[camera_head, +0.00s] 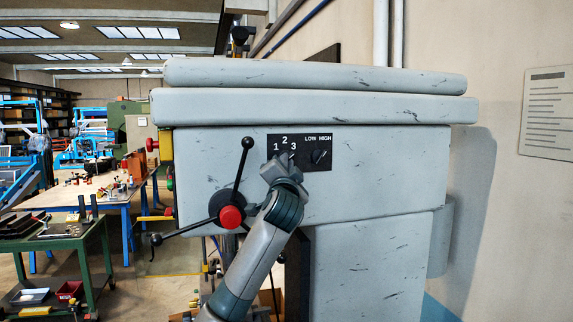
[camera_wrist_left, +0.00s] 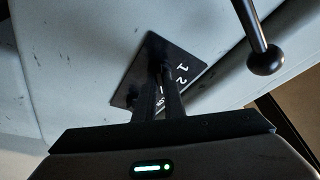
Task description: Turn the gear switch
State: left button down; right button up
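The gear switch sits on a black panel (camera_head: 318,160) marked 1, 2, 3 on the grey machine front. My left gripper (camera_head: 284,162) is right at the switch and hides most of it in the head view. In the left wrist view, the fingers (camera_wrist_left: 160,90) are close together and their tips meet the dark switch (camera_wrist_left: 155,55) on the panel (camera_wrist_left: 178,58). They look shut on it, though the contact is dark. The switch's exact setting is hidden. My right gripper is not in view.
A second knob (camera_head: 319,156) marked LOW HIGH is just right of the gripper. A red hub (camera_head: 231,217) with black ball-ended levers (camera_head: 247,143) stands close to the left of my arm. One lever ball (camera_wrist_left: 265,60) also shows in the wrist view. A green cart (camera_head: 62,240) is at left.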

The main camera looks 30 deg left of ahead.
pick_arm(q)
jog(key=shift+f, duration=0.1)
jog(key=shift+w+d+n+g+y+b, duration=0.25)
jog(key=shift+n+g+y+b, duration=1.2)
jog(key=shift+n+b, duration=2.2)
jog(key=shift+w+d+n+g+y+b, duration=0.25)
jog(key=shift+n+g+y+b, duration=1.2)
jog(key=shift+n, duration=4.15)
jog(key=shift+w+d+n+g+y+b, duration=0.2)
jog(key=shift+n+g+y+b, duration=1.55)
jog(key=shift+n, duration=2.9)
jog(key=shift+h+b, duration=0.55)
jog(key=shift+b, duration=0.3)
jog(key=shift+a, duration=0.1)
